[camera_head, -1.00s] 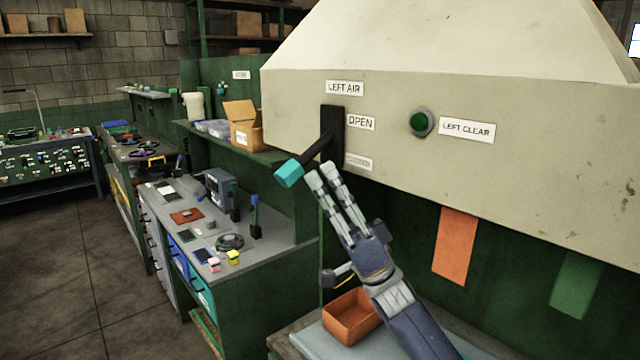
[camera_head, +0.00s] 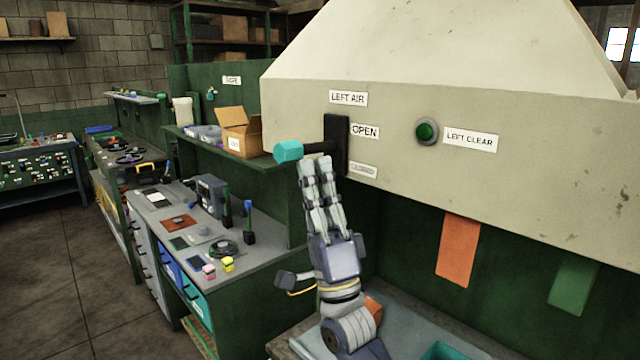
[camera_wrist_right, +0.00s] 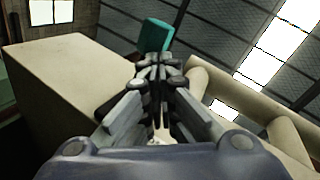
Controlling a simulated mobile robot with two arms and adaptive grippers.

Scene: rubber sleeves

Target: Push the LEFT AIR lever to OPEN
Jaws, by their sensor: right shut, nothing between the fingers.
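The LEFT AIR lever has a black arm with a teal knob (camera_head: 288,151) and comes out of a black slot plate (camera_head: 336,146) on the beige hood. The lever arm now sticks out roughly level, near the height of the OPEN label (camera_head: 365,132). My right gripper (camera_head: 316,160) is shut and empty, with its fingertips pointing up just below the lever arm, close to the knob. Whether they touch cannot be told. In the right wrist view the teal knob (camera_wrist_right: 155,35) is just beyond the closed fingertips (camera_wrist_right: 158,62). My left gripper is not in view.
A green button (camera_head: 426,131) with a LEFT CLEAR label sits right of the lever. Orange (camera_head: 458,250) and green strips hang below the hood. A workbench (camera_head: 262,262) with small items is at left. An orange bin (camera_head: 373,308) is partly hidden behind my right arm.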

